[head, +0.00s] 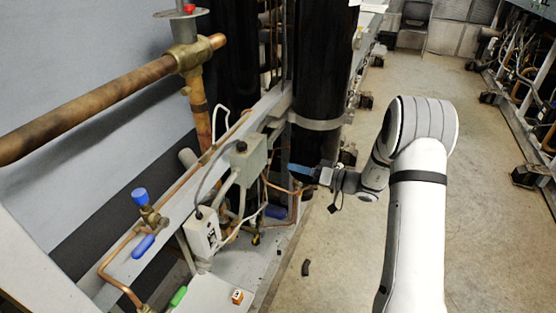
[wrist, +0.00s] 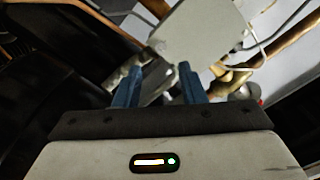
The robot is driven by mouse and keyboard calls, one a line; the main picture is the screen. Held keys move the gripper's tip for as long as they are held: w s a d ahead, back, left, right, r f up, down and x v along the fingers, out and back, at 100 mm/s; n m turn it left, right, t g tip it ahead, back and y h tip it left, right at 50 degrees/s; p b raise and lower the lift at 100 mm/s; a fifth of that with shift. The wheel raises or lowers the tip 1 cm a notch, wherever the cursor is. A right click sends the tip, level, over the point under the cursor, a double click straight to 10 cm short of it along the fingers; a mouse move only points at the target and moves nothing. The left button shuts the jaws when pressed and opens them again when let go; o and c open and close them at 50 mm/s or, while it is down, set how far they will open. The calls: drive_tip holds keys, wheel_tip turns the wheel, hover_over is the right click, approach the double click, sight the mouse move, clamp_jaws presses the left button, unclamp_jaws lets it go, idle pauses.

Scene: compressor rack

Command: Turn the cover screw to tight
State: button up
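The cover screw is too small to make out in either view. A grey box (head: 250,158) with a dark round knob (head: 241,147) on top is mounted on the rack rail, left of my gripper. A pale box face (wrist: 195,35), possibly the same box, shows beyond the fingertips in the wrist view. My gripper (head: 298,169) points left toward the grey box, with a gap between them. In the wrist view its two blue fingers (wrist: 158,80) stand apart with nothing between them. The gripper is open and empty.
A black cylinder (head: 320,60) stands just behind my gripper. Copper pipes (head: 90,107) and a white box (head: 203,232) with cables lie to the left. A valve with a blue handle (head: 143,246) and a small orange-and-white cube (head: 237,297) sit lower down.

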sight(268, 161)
drive_tip(key=p+x, duration=0.1)
drive_tip(key=x, duration=0.6)
drive_tip(key=shift+p, duration=0.35)
drive_tip(key=shift+c, duration=0.4)
clamp_jaws()
